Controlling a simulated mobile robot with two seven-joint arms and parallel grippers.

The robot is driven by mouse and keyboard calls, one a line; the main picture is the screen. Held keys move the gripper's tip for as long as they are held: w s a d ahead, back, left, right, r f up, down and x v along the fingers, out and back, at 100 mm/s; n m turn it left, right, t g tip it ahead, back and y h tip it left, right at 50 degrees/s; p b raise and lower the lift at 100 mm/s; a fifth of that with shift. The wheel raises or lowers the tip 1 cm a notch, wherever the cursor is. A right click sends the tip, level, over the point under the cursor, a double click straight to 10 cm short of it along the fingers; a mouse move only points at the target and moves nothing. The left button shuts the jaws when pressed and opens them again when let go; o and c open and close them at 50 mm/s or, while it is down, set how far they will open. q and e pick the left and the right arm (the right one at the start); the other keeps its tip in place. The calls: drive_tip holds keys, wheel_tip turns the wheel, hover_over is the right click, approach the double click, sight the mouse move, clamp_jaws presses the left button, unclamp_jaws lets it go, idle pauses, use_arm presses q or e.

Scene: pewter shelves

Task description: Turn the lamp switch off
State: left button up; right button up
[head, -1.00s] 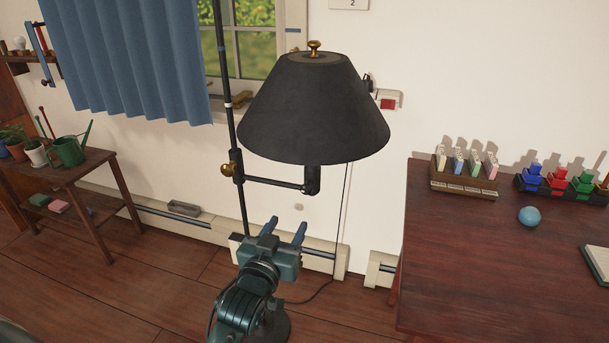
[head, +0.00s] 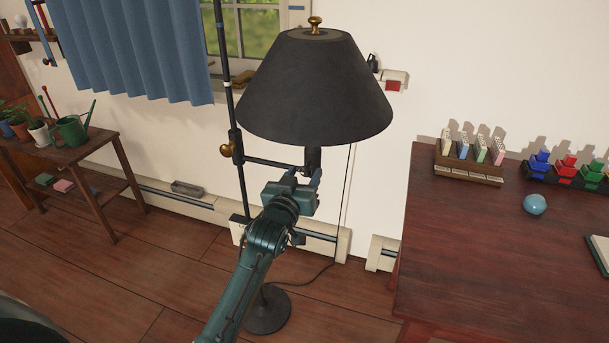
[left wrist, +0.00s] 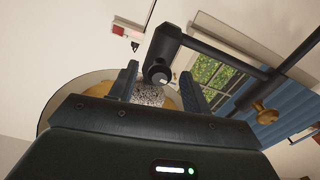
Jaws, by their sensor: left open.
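The floor lamp has a dark shade (head: 315,90) with a brass knob on top. Its black socket (head: 312,158) hangs below the shade on a side arm from the pole. My left gripper (head: 303,176) is just below the socket, with its fingers pointing up, open and empty. In the left wrist view the socket (left wrist: 160,66) appears between and beyond the open fingers (left wrist: 160,88), with a small pale spot on its end. I cannot tell whether that is the switch. Part of the shade's rim and pale inside shows behind. My right gripper is in neither view.
The lamp's pole (head: 231,110) and brass clamp knob (head: 227,150) stand left of my gripper. The round base (head: 268,312) is on the floor. A dark red table (head: 490,260) is at right, and a plant stand (head: 100,150) at left.

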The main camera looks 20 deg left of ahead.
use_arm(q)
drive_tip(key=shift+w, duration=0.65)
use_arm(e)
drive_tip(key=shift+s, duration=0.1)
use_arm(q)
drive_tip(key=c, duration=1)
drive_tip(key=shift+r+n+p, duration=0.15)
drive_tip(key=shift+n+p, duration=0.3)
drive_tip(key=shift+n, duration=0.35)
drive_tip(key=o, duration=1)
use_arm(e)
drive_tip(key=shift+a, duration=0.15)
